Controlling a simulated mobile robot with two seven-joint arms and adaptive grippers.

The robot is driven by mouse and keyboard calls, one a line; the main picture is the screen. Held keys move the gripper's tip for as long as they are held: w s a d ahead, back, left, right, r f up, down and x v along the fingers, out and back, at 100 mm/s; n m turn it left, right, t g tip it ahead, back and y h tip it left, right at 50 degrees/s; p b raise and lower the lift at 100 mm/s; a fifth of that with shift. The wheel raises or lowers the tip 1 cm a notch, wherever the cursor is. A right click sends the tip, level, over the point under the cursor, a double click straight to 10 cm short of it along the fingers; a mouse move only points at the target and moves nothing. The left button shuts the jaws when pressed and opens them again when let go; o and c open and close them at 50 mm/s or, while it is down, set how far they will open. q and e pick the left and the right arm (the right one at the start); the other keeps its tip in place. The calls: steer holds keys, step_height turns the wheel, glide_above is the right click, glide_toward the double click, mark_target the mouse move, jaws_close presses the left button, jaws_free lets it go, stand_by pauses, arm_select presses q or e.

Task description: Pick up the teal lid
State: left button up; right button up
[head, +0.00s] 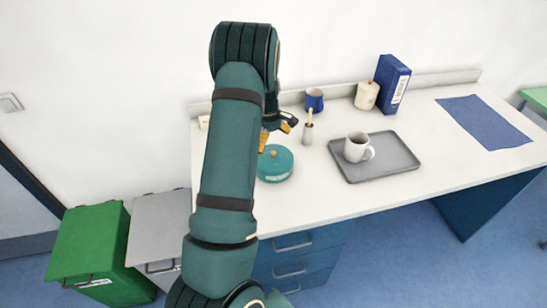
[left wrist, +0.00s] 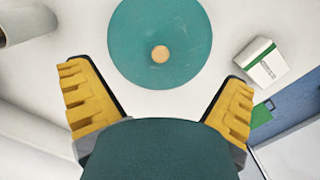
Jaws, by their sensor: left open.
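The teal lid (head: 276,164) is round and lies on the white worktop, left of the grey tray; my left arm partly covers its left side in the head view. In the left wrist view the teal lid (left wrist: 160,25) shows from above with a small tan knob (left wrist: 160,54), its upper edge cut off. My left gripper (head: 277,131) is open and empty, its yellow fingers over the worktop close to the lid. In the left wrist view the fingers (left wrist: 155,75) stand wide apart, with the lid ahead of and between them. No contact shows. My right gripper is not in view.
The grey tray (head: 398,163) holds a white mug (head: 356,147). A holder with a brush (head: 308,130), blue mug (head: 314,100), cream jar (head: 367,95) and blue binder (head: 391,79) stand behind. A white-and-green box (left wrist: 261,63) is near the lid. Bins (head: 92,240) stand left.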

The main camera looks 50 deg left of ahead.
mark_target(273, 153)
arm_select(q)
steer(key=f, duration=0.5)
steer(key=shift+d+f, duration=0.1)
steer(key=shift+d, duration=0.2)
steer(key=shift+s, duration=0.1)
jaws_close()
steer(key=shift+d, duration=0.1)
